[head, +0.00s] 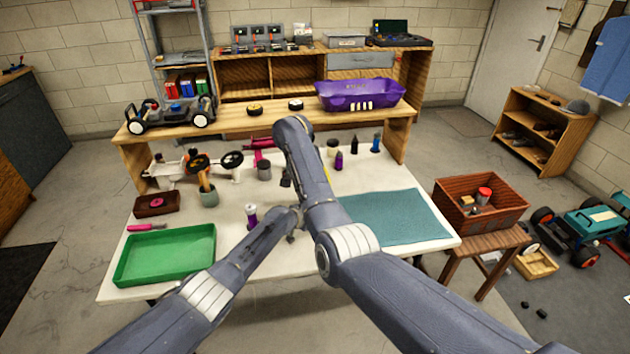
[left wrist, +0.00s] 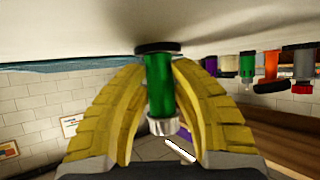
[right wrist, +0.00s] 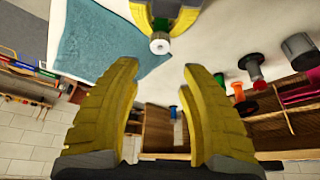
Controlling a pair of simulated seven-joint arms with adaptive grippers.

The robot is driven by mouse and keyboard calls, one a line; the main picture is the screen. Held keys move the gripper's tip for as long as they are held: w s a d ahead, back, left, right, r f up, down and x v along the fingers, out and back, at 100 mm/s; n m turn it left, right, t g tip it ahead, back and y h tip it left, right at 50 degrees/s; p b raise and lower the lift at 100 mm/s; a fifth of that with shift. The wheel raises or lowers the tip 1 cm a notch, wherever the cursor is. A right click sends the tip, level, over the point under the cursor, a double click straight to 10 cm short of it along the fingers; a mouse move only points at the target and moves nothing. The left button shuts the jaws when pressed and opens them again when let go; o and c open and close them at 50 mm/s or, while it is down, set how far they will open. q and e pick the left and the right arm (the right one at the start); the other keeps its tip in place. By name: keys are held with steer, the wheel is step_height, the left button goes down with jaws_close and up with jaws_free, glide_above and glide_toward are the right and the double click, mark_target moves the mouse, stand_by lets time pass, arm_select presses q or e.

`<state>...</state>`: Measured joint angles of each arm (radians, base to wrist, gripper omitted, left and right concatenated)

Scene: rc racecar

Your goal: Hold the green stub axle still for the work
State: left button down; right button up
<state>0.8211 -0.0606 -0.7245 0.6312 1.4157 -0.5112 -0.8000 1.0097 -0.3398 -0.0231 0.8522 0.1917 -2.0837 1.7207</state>
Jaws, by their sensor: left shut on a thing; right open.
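My left gripper (left wrist: 158,85) is shut on the green stub axle (left wrist: 160,72), with a yellow finger on each side of its green barrel. The axle's dark round flange (left wrist: 158,47) is against or very near the white tabletop, and its silver end (left wrist: 161,126) points away from the table. In the right wrist view, the axle's pale end (right wrist: 160,44) shows between the left gripper's fingers. My right gripper (right wrist: 160,72) is open and empty, facing that end with a gap between. In the head view my arms hide the axle and most of both grippers.
A teal mat (head: 393,220) lies right of the arms. A green tray (head: 166,254) is at the table's left front. A wooden crate (head: 481,203) is at the right.

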steer(key=shift+s+a+r, duration=0.15)
steer(key=shift+s+r, duration=0.05)
steer(key=shift+r, duration=0.35)
steer(key=shift+f, duration=0.1)
steer(key=w+d+f+n, duration=0.1)
steer(key=f+n, duration=0.1)
steer(key=f, duration=0.1)
steer(key=w+d+f+n+t+y, duration=0.1)
steer(key=f+n, duration=0.1)
steer(key=f, duration=0.2)
steer(key=w+d+f+n+y, duration=0.1)
steer(key=f+n, duration=0.1)
steer(key=f, duration=0.2)
steer(key=shift+d, duration=0.25)
stand_by(0.6)
steer(key=shift+o, duration=0.2)
jaws_close()
